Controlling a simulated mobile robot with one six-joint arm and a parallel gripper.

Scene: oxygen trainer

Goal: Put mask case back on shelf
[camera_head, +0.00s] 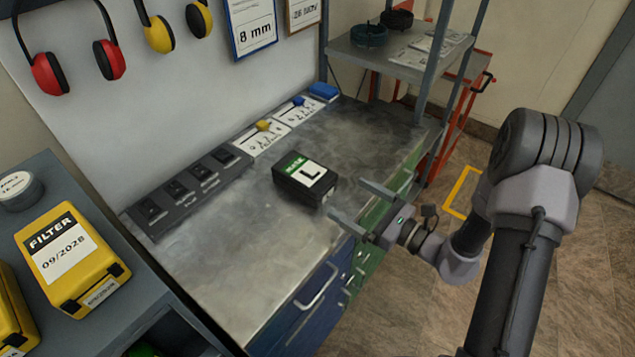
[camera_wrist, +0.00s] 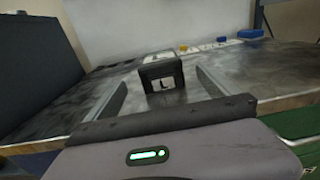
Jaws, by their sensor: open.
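The mask case (camera_head: 304,180) is a black box with a green and white label marked L, lying on the metal workbench. My gripper (camera_head: 352,199) is open and empty at the bench's front edge, just right of the case. In the wrist view the case (camera_wrist: 163,73) sits ahead, between and beyond the two open fingers of my gripper (camera_wrist: 160,97). The fingers appear apart from it. A grey shelf unit (camera_head: 62,163) stands at the left. It holds a yellow filter case (camera_head: 66,258) marked FILTER 09/2028.
The metal workbench (camera_head: 235,255) has clear room in front. A black tray (camera_head: 187,190) and cards with small yellow and blue parts (camera_head: 262,137) line its back. A metal rack (camera_head: 400,60) stands behind right. Ear muffs (camera_head: 80,65) hang on the wall.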

